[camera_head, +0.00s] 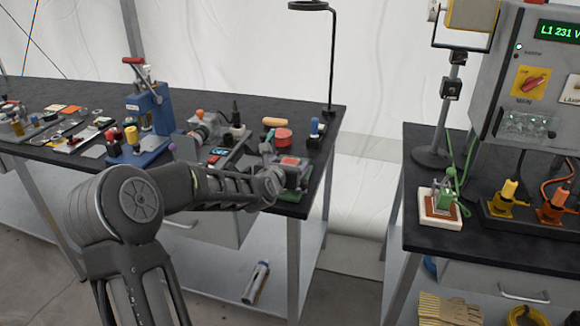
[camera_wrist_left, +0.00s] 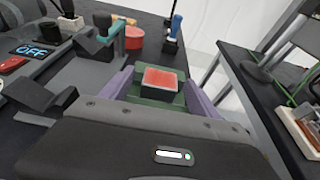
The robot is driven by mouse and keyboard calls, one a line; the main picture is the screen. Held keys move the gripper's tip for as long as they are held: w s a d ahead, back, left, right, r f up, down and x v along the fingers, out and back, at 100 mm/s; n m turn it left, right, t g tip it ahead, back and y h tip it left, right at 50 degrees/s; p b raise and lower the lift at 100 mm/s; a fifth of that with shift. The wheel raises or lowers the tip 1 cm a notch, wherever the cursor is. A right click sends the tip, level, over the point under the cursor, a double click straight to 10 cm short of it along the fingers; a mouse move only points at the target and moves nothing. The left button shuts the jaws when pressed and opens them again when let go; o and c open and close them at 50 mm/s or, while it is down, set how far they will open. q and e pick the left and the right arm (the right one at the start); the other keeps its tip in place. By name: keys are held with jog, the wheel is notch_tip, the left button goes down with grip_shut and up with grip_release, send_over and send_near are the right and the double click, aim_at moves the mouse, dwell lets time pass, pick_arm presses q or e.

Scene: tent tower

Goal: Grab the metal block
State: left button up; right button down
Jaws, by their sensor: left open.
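A small grey block with a red top (camera_head: 290,161) sits on a green base at the front right corner of the left workbench. It looks like the metal block, but I cannot be sure. In the left wrist view the red-topped block (camera_wrist_left: 160,78) is centred just beyond the gripper body, with a purplish finger on each side. My left gripper (camera_head: 274,182) is open beside the block, and its near side partly hides the block and base. I cannot tell whether the fingers touch it. My right gripper is in neither view.
A red round tin (camera_head: 284,137), a blue-handled tool (camera_head: 317,128) and a lamp stand (camera_head: 332,60) stand behind the block. A blue press (camera_head: 150,108) is farther left. A gap separates this bench from the right bench (camera_head: 480,235).

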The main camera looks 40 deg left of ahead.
pick_arm(q)
jog(key=shift+c, duration=0.3)
dwell(0.4)
jog(key=shift+w, duration=0.1)
grip_shut()
dwell(0.5)
